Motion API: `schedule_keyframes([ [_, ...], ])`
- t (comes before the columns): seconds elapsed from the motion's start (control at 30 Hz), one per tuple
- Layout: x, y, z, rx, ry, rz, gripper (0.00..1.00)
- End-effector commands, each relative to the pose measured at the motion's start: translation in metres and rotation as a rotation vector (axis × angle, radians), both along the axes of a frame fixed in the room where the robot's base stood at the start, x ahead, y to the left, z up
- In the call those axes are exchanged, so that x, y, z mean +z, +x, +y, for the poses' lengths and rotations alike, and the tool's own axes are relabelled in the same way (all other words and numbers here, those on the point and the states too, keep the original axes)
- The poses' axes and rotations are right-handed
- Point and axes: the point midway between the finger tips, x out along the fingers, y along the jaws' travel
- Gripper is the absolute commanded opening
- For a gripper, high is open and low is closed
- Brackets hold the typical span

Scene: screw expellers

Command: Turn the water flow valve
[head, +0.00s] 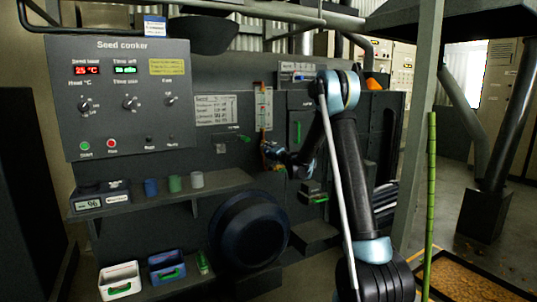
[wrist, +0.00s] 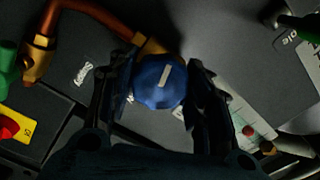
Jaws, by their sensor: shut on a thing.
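The water flow valve shows in the wrist view as a round blue knob (wrist: 158,84) with a pale line mark on its face, next to brass and copper pipework (wrist: 84,18). My gripper (wrist: 160,72) has one finger on each side of the knob and is shut on it. The pale mark is slightly tilted from upright. In the head view my gripper (head: 274,153) is at the panel, below the tall gauge (head: 263,109). The knob is too small and covered to make out there.
The Seed cooker control panel (head: 125,95) stands at the left. Below it a shelf (head: 165,197) holds several small cups.

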Motion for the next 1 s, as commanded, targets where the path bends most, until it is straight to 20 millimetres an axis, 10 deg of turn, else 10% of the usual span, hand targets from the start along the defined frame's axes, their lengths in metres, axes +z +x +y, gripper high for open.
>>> schedule_keyframes([
  [0.7,-0.0013,0.0000,-0.0025,-0.004,-0.066,-0.045,0.22],
  [0.73,-0.0013,0.0000,-0.0025,-0.004,-0.067,-0.044,0.48],
  [0.8,-0.0012,0.0000,-0.0025,-0.004,-0.066,-0.045,0.64],
  [1.0,-0.0005,0.0002,-0.0018,-0.003,-0.066,-0.044,0.67],
])
